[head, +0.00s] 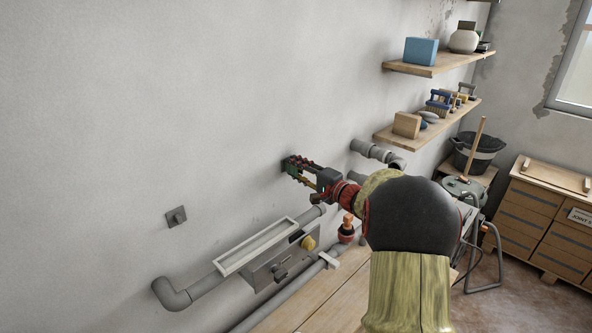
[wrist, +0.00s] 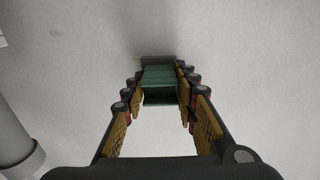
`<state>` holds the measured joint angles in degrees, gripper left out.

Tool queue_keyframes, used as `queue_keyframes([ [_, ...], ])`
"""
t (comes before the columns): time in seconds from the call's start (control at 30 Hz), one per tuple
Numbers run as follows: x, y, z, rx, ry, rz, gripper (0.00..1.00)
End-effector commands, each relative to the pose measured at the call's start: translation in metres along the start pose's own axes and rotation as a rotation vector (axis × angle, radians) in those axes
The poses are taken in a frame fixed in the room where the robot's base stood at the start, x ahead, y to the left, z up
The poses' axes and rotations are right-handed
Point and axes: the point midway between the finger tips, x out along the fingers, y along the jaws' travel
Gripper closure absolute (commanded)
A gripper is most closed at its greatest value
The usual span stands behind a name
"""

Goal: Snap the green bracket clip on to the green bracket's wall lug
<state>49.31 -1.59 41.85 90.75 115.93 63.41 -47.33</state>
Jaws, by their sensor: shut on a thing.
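My gripper (head: 299,171) reaches to the wall in the head view, its fingers pointing at the wall. In the wrist view my gripper (wrist: 160,86) is shut on the green bracket clip (wrist: 159,78), a green block-like piece between the two yellow-padded fingers. A dark grey plate (wrist: 155,59) shows on the wall just beyond the clip; it looks like the wall lug's base. The clip's far end is at or very near this plate; I cannot tell whether they touch. The lug itself is hidden behind the clip. In the head view the fingers cover most of the clip.
A grey square wall plate with a stub (head: 176,216) is to the left. Below are grey pipes (head: 176,296), a grey box with a yellow knob (head: 308,243) and a wooden bench (head: 322,297). Shelves (head: 411,67) hang at right.

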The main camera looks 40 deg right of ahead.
Motion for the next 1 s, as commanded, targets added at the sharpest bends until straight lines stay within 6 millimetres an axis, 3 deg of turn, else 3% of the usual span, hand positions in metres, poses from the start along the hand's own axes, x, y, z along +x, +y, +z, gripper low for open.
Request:
queue_keyframes([
  [0.27,-0.0001,0.0001,0.0003,0.000,-0.001,0.000,1.00],
  [0.3,-0.0001,0.0001,0.0003,0.000,-0.001,0.000,0.70],
  [0.63,-0.0001,0.0002,0.0002,0.000,0.000,0.000,0.51],
  [1.0,-0.0033,0.0003,-0.0001,0.000,0.000,0.001,0.50],
])
